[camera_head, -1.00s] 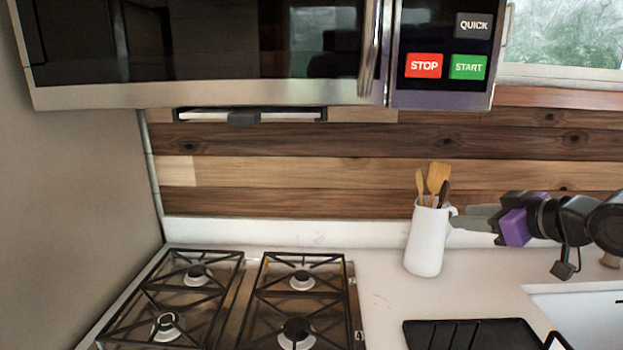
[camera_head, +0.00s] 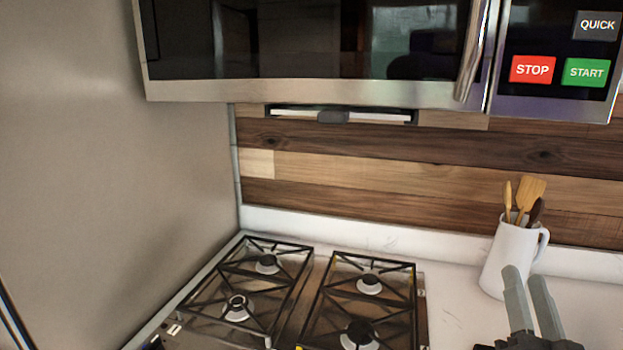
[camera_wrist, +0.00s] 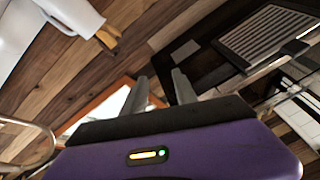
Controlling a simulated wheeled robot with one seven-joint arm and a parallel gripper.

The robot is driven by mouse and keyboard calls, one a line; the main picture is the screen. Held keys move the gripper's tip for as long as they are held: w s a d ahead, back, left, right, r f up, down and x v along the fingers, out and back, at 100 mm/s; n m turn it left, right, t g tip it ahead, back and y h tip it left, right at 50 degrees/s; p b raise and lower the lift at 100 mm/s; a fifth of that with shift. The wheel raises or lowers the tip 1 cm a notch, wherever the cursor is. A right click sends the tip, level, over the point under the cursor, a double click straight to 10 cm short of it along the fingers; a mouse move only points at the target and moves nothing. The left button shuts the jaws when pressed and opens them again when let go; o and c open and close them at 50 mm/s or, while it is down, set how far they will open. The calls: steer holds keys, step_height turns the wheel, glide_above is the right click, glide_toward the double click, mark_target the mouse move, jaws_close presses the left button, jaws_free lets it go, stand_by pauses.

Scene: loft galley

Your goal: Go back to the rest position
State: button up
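My gripper (camera_head: 524,273) is at the lower right of the head view, pointing up, in front of the white jug (camera_head: 500,262). Its two grey fingers stand apart with nothing between them. In the wrist view the gripper (camera_wrist: 158,76) also shows parted, empty fingers over its purple body. The task names no other object.
The jug holds several wooden utensils (camera_head: 527,195) on the white counter (camera_head: 455,310). A gas hob (camera_head: 325,300) lies left of it. A microwave (camera_head: 310,95) hangs above, with STOP and START buttons. A plain wall (camera_head: 100,180) closes the left side.

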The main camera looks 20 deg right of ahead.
steer(key=s+a+f+n+g+y, duration=0.2)
steer(key=s+a+f+n+y, duration=0.3)
steer(key=s+a+f, duration=0.5)
steer(key=s+a+f+n+g+y, duration=0.3)
steer(key=s+a+f+n+y, duration=0.2)
steer(key=s+a+f, duration=0.5)
steer(key=s+f+y, duration=0.1)
steer(key=s, duration=0.5)
steer(key=shift+a+f, duration=0.15)
steer(key=shift+f, duration=0.1)
steer(key=shift+s, duration=0.1)
